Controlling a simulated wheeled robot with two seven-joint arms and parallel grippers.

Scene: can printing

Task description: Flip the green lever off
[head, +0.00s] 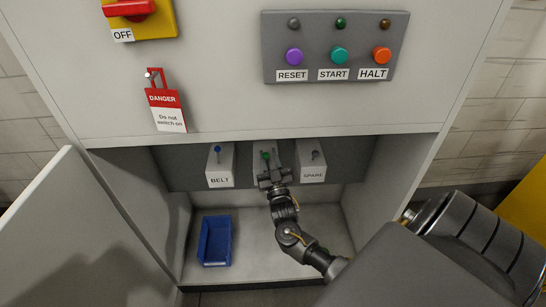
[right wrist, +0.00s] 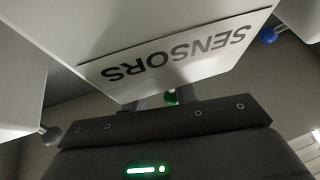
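The green lever (head: 266,155) stands on the middle switch box (head: 257,173) inside the cabinet, with its knob up. My right gripper (head: 273,174) is in front of that box, just below the green knob in the head view. In the right wrist view the box shows upside down with a SENSORS label (right wrist: 165,55), and the green knob (right wrist: 171,97) shows between my two fingertips. The fingers are apart; whether either touches the lever is not clear. The lever's stem is mostly hidden. My left gripper is out of view.
The BELT box with a blue lever (head: 217,150) stands left, the SPARE box with a grey lever (head: 315,155) right, both close to my gripper. A blue bin (head: 214,240) is on the cabinet floor. An open door (head: 75,240) is at left; a button panel (head: 335,47) is above.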

